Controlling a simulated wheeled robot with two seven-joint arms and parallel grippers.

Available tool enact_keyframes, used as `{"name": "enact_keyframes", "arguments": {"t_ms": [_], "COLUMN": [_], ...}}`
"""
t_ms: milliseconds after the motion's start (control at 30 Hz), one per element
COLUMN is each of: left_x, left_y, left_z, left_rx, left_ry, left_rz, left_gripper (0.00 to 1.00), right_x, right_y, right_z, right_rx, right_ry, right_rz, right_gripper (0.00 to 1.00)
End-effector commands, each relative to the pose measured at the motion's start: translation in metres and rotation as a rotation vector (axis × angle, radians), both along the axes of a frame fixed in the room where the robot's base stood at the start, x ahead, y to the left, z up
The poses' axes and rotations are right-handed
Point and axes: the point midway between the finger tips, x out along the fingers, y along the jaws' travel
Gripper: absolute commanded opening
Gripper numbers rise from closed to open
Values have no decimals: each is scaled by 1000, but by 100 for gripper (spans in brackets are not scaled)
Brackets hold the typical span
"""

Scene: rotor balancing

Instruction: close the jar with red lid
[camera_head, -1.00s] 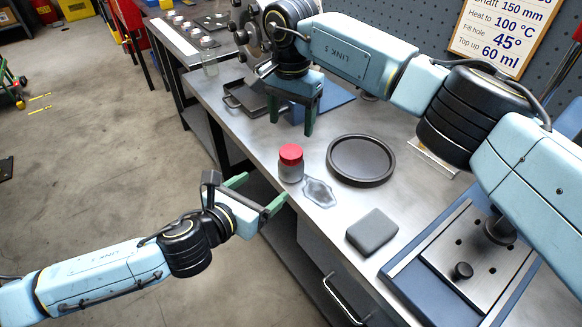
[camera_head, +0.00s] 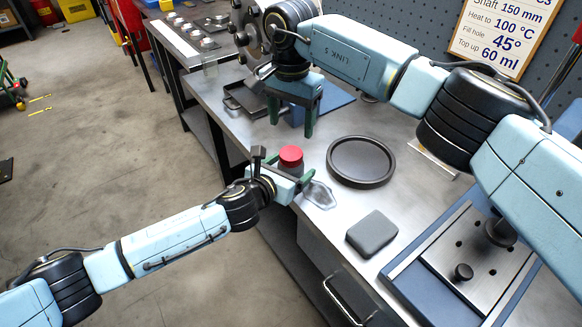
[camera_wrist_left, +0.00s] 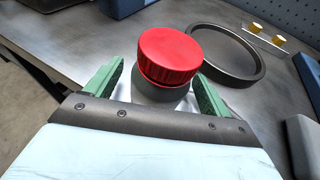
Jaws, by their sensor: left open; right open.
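The jar (camera_wrist_left: 160,93) stands upright near the bench's front edge, with the red lid (camera_head: 291,155) on top of it. In the left wrist view the red lid (camera_wrist_left: 170,56) looks slightly tilted on the jar; I cannot tell how tightly it sits. My left gripper (camera_head: 306,180) is open around the jar, one green finger on each side, below the lid. The fingers also show in the left wrist view (camera_wrist_left: 155,92); gaps remain between them and the jar. My right gripper (camera_head: 295,127) is open and empty, pointing down above the bench behind the jar.
A clear puddle-like patch (camera_head: 319,195) lies beside the jar. A round dark tray (camera_head: 386,180) is to its right, and a grey block (camera_head: 372,233) is nearer. A blue-based plate fixture (camera_head: 413,277) stands at lower right. A small dark tray (camera_head: 232,103) lies behind.

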Motion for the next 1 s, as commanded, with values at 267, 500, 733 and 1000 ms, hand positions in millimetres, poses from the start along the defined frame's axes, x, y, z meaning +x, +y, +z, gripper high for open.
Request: {"name": "enact_keyframes", "arguments": {"t_ms": [267,500,733,1000], "left_x": [5,5,5,5], "left_y": [-3,-3,-3,-3], "left_z": [-2,-2,-2,-2], "left_rx": [-1,-1,0,0], "left_ry": [0,0,1,1], "left_rz": [0,0,0,0], "left_gripper": [82,72,42,7], "right_x": [0,0,0,0], "right_y": [0,0,0,0], "right_z": [0,0,0,0], "right_rx": [0,0,0,0], "right_ry": [0,0,0,0], "right_rz": [0,0,0,-2], "right_gripper": [66,66,66,66]}}
